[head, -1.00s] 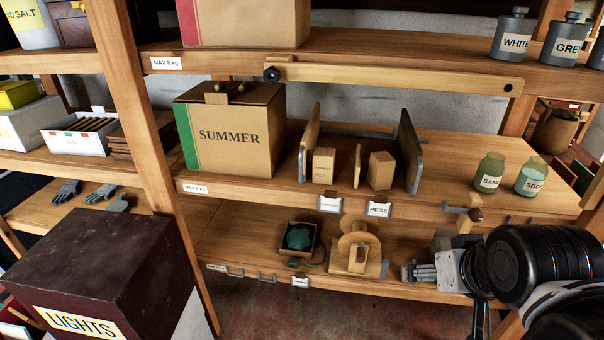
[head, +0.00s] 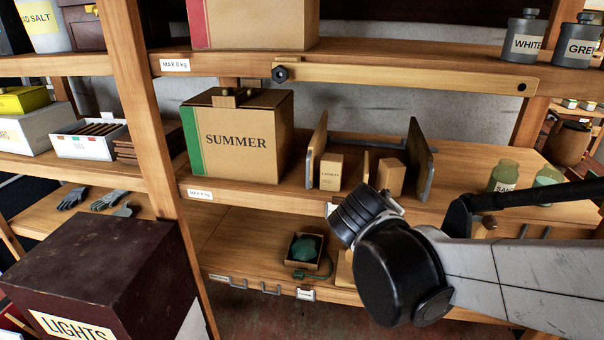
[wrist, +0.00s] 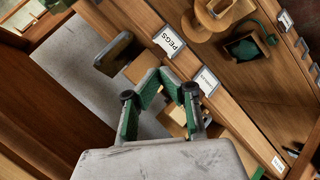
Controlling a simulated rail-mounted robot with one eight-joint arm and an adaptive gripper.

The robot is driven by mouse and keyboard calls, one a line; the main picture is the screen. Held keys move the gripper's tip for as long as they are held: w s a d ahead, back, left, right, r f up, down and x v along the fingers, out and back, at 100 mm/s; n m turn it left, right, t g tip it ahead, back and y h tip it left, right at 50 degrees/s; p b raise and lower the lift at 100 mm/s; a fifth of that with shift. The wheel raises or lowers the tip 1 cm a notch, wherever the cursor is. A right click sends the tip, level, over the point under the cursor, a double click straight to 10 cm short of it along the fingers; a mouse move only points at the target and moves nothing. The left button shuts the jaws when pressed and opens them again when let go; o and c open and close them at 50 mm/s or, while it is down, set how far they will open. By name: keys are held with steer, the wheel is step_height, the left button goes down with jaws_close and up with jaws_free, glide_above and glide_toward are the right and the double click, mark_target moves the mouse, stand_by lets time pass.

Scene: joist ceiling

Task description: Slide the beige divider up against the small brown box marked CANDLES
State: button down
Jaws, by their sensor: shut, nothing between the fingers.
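The beige divider (head: 366,165) stands upright on the middle shelf in the head view, as a thin slat. The small brown box (head: 331,172) stands left of it, with a gap between; its print is too small to read. My gripper (wrist: 172,80) shows in the wrist view with green-padded fingers, shut and empty, in front of the shelf near the label holders. In the head view my arm hides it. In the wrist view the fingers cover part of the bay, and I cannot make out the divider or whether they touch it.
A second brown box (head: 391,177) stands just right of the divider. Upright end panels stand at left (head: 316,150) and right (head: 421,155). A PEGS label (wrist: 169,41) hangs on the shelf edge. The SUMMER box (head: 237,140) is at left, green jars (head: 503,176) at right.

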steer(key=w+a+f+n+t+y+b, duration=0.1)
steer(key=w+a+n+t, duration=0.3)
steer(key=a, duration=0.9)
steer(key=w+a+n+t+y+b, duration=0.1)
steer(key=w+a+n+t, duration=0.3)
steer(key=a, duration=0.9)
steer(key=w+d, duration=0.6)
steer(key=w, duration=0.3)
steer(key=shift+w+b, duration=0.35)
steer(key=shift+b, duration=0.1)
